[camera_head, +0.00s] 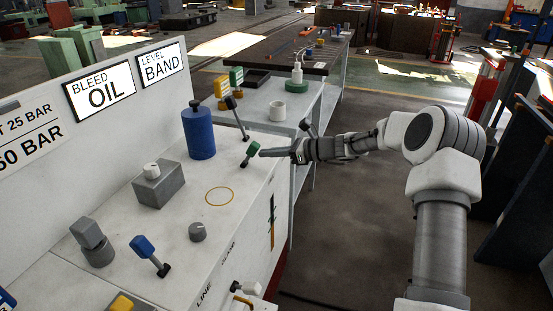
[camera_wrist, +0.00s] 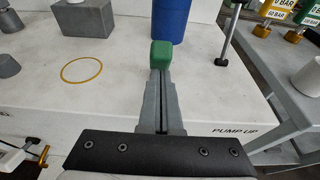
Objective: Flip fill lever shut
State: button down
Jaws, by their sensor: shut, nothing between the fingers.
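No label reading "fill" is legible in either view. A lever with a green handle (camera_head: 253,149) stands tilted on the white bench top, and it is the lever closest to my gripper (camera_head: 264,153). My gripper is shut and empty, its fingertips right at the green handle. In the wrist view the shut fingers (camera_wrist: 161,75) point at the green handle (camera_wrist: 161,54), which shows just past their tips. I cannot tell whether they touch it. The lower part of that lever is hidden behind the fingers in the wrist view.
A blue cylinder (camera_head: 199,134) stands behind the green lever, with a black-handled lever (camera_head: 238,117) close by. A grey box with a white knob (camera_head: 158,184), a grey dial (camera_head: 198,232) and a blue-handled lever (camera_head: 150,256) are nearer. A yellow ring (camera_head: 219,197) marks a clear patch.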

jog(key=shift+r, duration=0.1)
dwell(0.3)
jog(key=shift+a+r+p, duration=0.15)
jog(key=shift+r+p, duration=0.1)
jog(key=shift+p, duration=0.45)
jog(key=shift+h, duration=0.3)
